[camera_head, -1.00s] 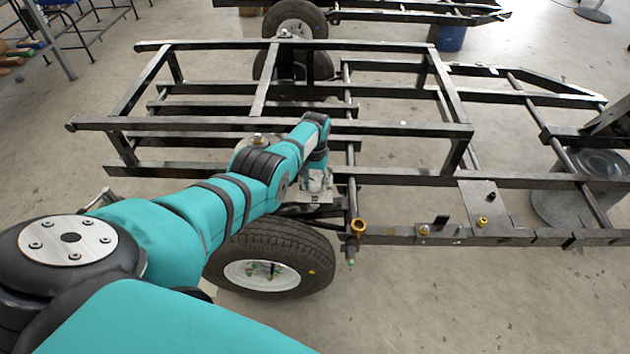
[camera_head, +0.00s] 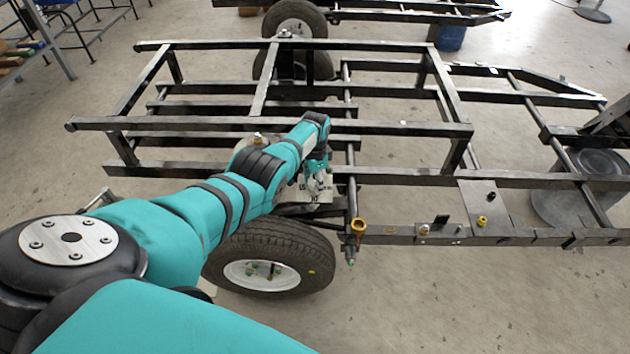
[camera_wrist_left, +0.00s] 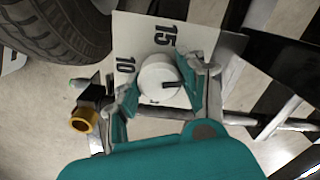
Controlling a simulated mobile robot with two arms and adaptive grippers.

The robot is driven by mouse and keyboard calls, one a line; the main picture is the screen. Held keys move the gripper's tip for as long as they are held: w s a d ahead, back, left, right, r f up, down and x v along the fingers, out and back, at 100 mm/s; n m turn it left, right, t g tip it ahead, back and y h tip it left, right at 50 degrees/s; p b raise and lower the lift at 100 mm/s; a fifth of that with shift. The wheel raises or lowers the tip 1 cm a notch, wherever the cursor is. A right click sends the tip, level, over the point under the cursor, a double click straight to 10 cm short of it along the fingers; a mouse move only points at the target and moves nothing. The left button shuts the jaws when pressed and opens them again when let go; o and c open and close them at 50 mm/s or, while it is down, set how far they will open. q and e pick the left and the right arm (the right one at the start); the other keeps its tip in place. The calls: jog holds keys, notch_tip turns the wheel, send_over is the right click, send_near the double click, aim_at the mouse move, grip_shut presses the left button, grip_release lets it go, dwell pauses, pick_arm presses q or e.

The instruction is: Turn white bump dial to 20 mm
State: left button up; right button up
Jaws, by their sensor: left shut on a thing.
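The white dial (camera_wrist_left: 158,78) is a round knob with a dark line on its face, in the middle of the left wrist view. The line runs to the right, towards one fingertip. The dial sits on a pale scale plate (camera_wrist_left: 135,30) marked 10 at its left and 15 above it. Any marking to its right is hidden by the finger. My left gripper (camera_wrist_left: 163,82) is shut on the dial, with one finger on each side. In the head view the left gripper (camera_head: 319,182) is at the plate (camera_head: 322,197), and the dial is hard to make out. My right gripper is not in view.
A black tyre (camera_head: 310,243) stands just below the plate. Dark frame bars (camera_head: 400,181) surround the plate on the right and above. A gold-coloured fitting (camera_head: 358,226) sits close by on the frame. The floor at the lower right is free.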

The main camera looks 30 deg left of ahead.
aim_at(315, 180)
pick_arm(q)
jog(key=shift+m, duration=1.3)
jog(key=o, duration=1.2)
jog(key=shift+r, duration=0.15)
jog(key=shift+w+r, duration=0.1)
jog(key=shift+r, duration=0.1)
notch_tip(315, 180, up, 11)
jog(key=shift+r, duration=0.15)
